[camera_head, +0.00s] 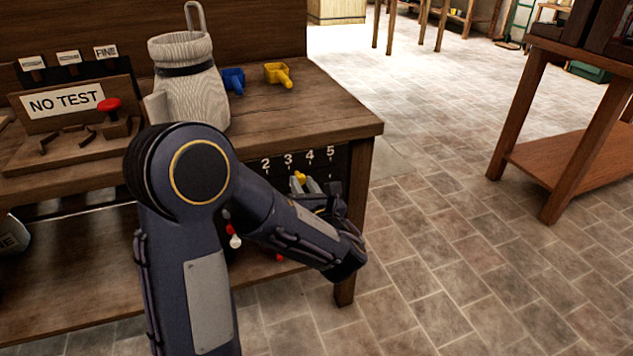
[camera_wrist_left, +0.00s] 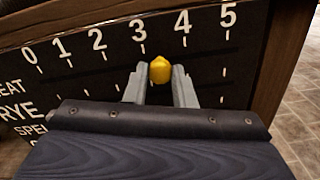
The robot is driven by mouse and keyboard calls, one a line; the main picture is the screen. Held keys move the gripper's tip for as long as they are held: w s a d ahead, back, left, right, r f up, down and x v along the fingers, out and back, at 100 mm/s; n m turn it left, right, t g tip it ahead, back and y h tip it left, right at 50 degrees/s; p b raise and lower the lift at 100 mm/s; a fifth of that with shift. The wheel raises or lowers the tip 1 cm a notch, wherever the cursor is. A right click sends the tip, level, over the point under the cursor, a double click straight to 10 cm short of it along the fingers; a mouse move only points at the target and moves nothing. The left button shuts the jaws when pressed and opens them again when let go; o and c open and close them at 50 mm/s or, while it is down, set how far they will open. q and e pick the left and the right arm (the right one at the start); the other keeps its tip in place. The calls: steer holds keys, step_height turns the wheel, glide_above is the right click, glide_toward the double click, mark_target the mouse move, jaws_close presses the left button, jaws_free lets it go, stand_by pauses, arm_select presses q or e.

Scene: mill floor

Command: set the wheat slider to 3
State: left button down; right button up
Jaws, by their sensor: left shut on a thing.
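The dark slider panel (camera_wrist_left: 100,85) has white numbers 0 to 5 along its top and row labels at its left. The top label is partly cut off and ends in "EAT". The yellow slider knob (camera_wrist_left: 161,70) is held between the two grey fingers of my left gripper (camera_wrist_left: 160,84). It appears between the 3 and 4 marks, just right of the 3 column; its exact reading is unclear. In the head view the yellow knob (camera_head: 300,178) shows below 3 and 4, and my left gripper (camera_head: 307,186) is at it. My arm hides much of the panel.
A white knob (camera_head: 236,241) and a red knob (camera_head: 279,257) show lower down beside my arm.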

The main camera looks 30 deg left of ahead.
arm_select(q)
steer(key=shift+s+a, duration=0.55)
steer(key=shift+s, duration=0.1)
steer(key=c, duration=1.2)
jaws_free()
steer(key=p+v, duration=0.1)
steer(key=v, duration=0.7)
